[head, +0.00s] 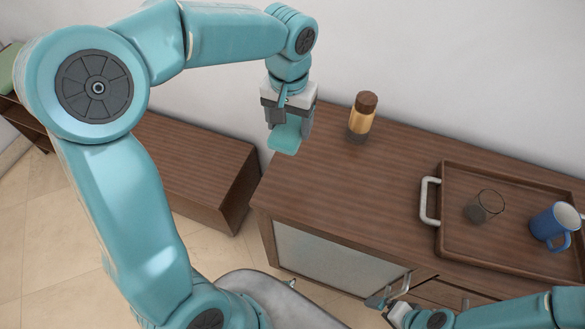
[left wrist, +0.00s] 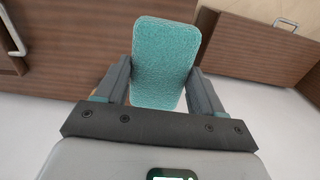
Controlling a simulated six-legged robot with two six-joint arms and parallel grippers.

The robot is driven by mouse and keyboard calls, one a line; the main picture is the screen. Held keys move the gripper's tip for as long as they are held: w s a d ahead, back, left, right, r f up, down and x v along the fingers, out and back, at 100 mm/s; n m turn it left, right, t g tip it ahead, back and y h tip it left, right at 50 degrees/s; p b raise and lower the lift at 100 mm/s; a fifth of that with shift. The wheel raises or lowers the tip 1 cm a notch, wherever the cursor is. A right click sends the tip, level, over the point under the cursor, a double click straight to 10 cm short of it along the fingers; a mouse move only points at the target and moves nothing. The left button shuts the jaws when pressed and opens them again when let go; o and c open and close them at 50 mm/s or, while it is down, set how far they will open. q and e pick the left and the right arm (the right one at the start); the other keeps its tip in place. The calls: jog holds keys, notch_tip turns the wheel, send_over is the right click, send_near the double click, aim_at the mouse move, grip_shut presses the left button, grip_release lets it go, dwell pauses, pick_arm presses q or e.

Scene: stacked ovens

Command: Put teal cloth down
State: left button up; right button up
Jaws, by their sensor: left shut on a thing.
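The teal cloth (left wrist: 163,62) is a flat rounded rectangle in the left wrist view, between the two fingers of my left gripper (left wrist: 163,88). In the head view, the left gripper (head: 288,122) points down at the left end of the wooden cabinet top (head: 330,185), and the cloth (head: 285,138) hangs below its fingers. The gripper is shut on the cloth. I cannot tell whether the cloth touches the top. My right gripper (head: 388,299) is low in the head view, in front of the cabinet; its finger gap is too small to judge.
A jar with a brown lid (head: 362,118) stands right of the left gripper. A wooden tray (head: 455,250) with a white handle holds a glass (head: 484,207) and a blue mug (head: 553,225). The top between the jar and the tray is clear. A lower wooden unit (head: 190,165) stands at left.

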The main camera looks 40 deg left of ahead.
pick_arm(q)
send_over(290, 178)
notch_tip(290, 178, down, 13)
jog(key=shift+s+f, duration=0.1)
jog(key=shift+f, duration=1.95)
jog(key=shift+a+f+b, duration=0.1)
jog(key=shift+f+b, duration=0.15)
jog(key=shift+b, duration=0.2)
jog(key=o, duration=0.9)
jog(key=shift+r, duration=0.1)
jog(key=shift+o, duration=0.2)
